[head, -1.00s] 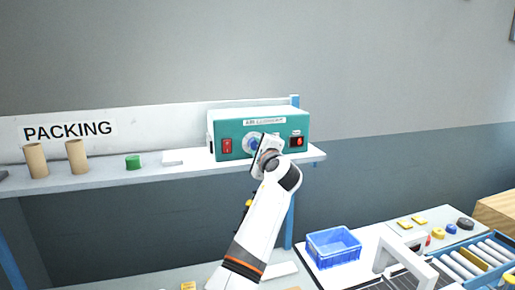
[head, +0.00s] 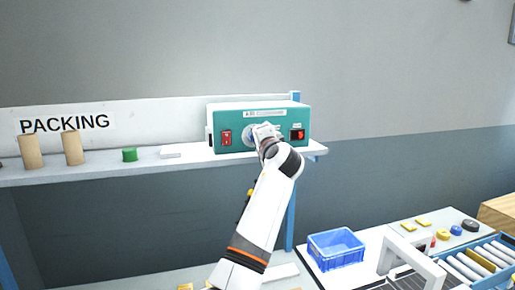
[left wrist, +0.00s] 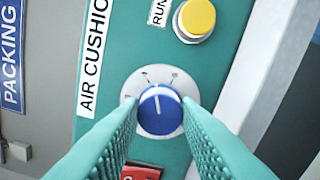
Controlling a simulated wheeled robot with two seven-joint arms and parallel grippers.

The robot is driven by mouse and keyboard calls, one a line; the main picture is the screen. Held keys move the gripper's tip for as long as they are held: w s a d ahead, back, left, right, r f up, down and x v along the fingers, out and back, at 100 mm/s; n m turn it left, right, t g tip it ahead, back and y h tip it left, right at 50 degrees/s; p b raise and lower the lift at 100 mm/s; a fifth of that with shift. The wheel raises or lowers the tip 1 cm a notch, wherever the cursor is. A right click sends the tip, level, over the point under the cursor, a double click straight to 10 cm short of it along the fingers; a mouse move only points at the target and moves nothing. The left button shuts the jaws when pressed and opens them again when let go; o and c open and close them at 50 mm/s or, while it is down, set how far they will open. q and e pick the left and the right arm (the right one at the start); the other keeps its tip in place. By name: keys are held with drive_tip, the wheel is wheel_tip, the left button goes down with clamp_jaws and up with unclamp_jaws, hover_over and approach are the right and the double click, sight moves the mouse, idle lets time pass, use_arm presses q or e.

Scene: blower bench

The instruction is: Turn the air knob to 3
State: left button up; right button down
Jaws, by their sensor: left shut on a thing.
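The air knob (left wrist: 160,111) is a round blue knob with a white pointer line. It sits on a white dial (left wrist: 147,77) on the green face of the air cushion machine (head: 240,117). In the left wrist view the pointer points up and slightly left; the dial marks are too small to read. My left gripper (left wrist: 160,108) has one finger on each side of the knob and is shut on it. In the head view my left gripper (head: 262,133) is at the machine's front and hides most of the knob. My right gripper is not in view.
The machine stands on a shelf (head: 110,171) with cardboard tubes (head: 73,148) and a green roll (head: 130,154). A blue crate (head: 336,247) is below right.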

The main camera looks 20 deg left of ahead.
use_arm(q)
drive_tip(key=shift+f+n+b, duration=0.15)
drive_tip(key=shift+n+b, duration=2.45)
drive_tip(key=shift+n, duration=3.8)
drive_tip(key=o, duration=1)
drive_tip(key=shift+c, duration=0.2)
drive_tip(key=shift+s, duration=0.1)
